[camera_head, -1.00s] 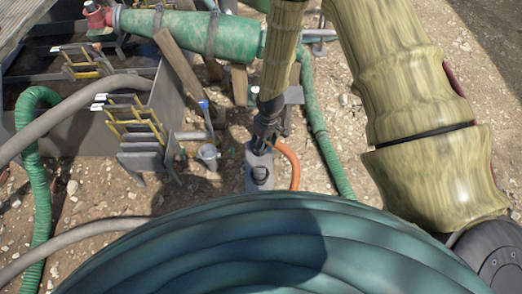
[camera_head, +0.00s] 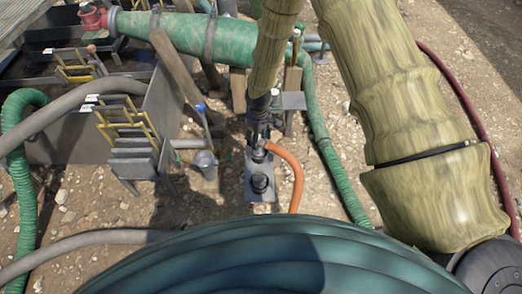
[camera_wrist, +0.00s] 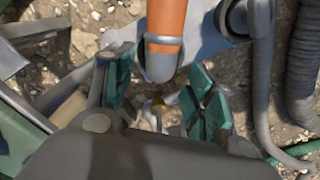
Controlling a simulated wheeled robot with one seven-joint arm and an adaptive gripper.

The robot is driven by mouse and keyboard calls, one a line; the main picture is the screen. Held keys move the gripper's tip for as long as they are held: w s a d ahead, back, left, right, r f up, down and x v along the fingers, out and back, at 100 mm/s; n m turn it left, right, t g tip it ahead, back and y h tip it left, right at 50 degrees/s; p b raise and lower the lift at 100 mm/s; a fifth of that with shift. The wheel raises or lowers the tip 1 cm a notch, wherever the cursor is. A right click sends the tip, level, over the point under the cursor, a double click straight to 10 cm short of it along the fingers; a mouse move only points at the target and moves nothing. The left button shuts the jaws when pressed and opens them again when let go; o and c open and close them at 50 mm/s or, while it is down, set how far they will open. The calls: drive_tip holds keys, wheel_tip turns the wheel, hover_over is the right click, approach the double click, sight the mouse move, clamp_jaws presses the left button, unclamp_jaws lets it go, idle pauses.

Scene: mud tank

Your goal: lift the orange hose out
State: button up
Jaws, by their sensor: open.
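The orange hose (camera_head: 291,171) curves down to the right of a grey plate with a dark round fitting (camera_head: 260,182). In the wrist view, the orange hose (camera_wrist: 166,22) comes in from the top and ends in a grey collar (camera_wrist: 160,62). My gripper (camera_wrist: 163,84) is open, with its teal pads on the left and right of the collar's lower end; contact cannot be made out. In the head view, my gripper (camera_head: 257,124) points down at the hose's upper end, and its fingers are hard to make out.
A green tank pipe (camera_head: 180,32) on wooden props stands behind. A green ribbed hose (camera_head: 330,150) runs down at right, with a dark red hose (camera_head: 464,95) beyond. A yellow-railed metal frame (camera_head: 130,130) stands at left. Stony ground is open between them.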

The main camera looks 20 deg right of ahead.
sight(264, 150)
drive_tip(key=shift+f+b, duration=1)
drive_tip(key=shift+f, duration=1.7)
clamp_jaws()
